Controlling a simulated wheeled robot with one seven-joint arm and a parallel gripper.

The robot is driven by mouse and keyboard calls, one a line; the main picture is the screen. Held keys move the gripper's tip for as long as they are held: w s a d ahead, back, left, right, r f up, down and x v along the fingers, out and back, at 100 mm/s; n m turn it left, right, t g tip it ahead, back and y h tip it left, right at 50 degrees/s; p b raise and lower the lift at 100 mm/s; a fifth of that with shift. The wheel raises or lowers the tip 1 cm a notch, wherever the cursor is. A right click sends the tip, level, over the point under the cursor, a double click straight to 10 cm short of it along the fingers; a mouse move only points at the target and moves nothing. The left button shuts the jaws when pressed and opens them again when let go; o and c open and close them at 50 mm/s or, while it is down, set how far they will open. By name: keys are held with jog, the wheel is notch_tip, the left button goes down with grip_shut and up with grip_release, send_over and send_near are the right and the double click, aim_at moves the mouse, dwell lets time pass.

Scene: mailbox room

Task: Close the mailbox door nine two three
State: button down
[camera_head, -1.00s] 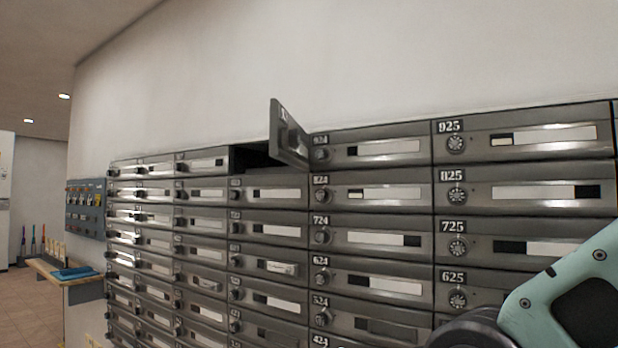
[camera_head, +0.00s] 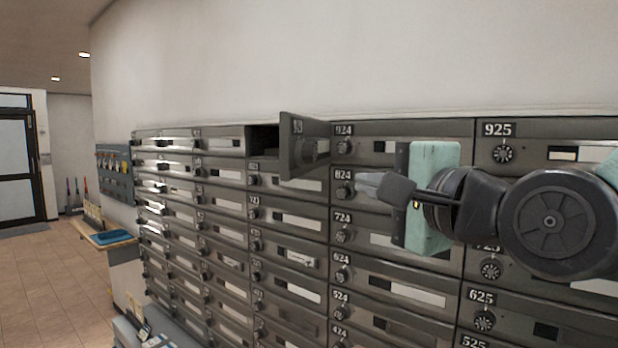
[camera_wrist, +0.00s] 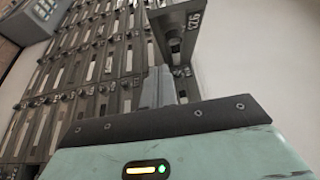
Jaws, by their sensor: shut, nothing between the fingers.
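The mailbox door 923 (camera_head: 304,146) stands swung open in the top row, sticking out from the wall just left of box 924. Its dark empty-looking compartment (camera_head: 263,140) shows to its left. The door also shows in the wrist view (camera_wrist: 178,27), with its number plate turned sideways, beyond my fingertips. My gripper (camera_head: 366,186) is shut and empty, in front of the 824 box, to the right of and a little below the door. In the wrist view my closed fingers (camera_wrist: 158,86) point toward the door's lower part; I cannot tell whether they touch it.
Rows of closed grey mailboxes (camera_head: 385,250) fill the wall below and beside the door. A key panel (camera_head: 115,172) and a small shelf with a blue item (camera_head: 112,237) are at the left. Open tiled floor (camera_head: 55,285) lies at the far left.

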aim_at(294, 172)
jog(key=b, duration=0.2)
jog(key=w+b, duration=0.1)
jog(key=b, duration=0.2)
jog(key=shift+w+a+f+b, duration=0.15)
jog(key=shift+a+f+b, duration=0.15)
jog(key=shift+a+f, duration=0.1)
jog(key=shift+a+b, duration=0.1)
jog(key=shift+b, duration=0.5)
jog(key=shift+w+a+r+p, duration=0.2)
jog(key=shift+w+a+p, duration=0.8)
jog(key=shift+w+a, duration=0.95)
jog(key=shift+w+a+r+p, duration=0.2)
jog(key=shift+w+a+p, duration=0.75)
jog(key=shift+w+a, duration=1)
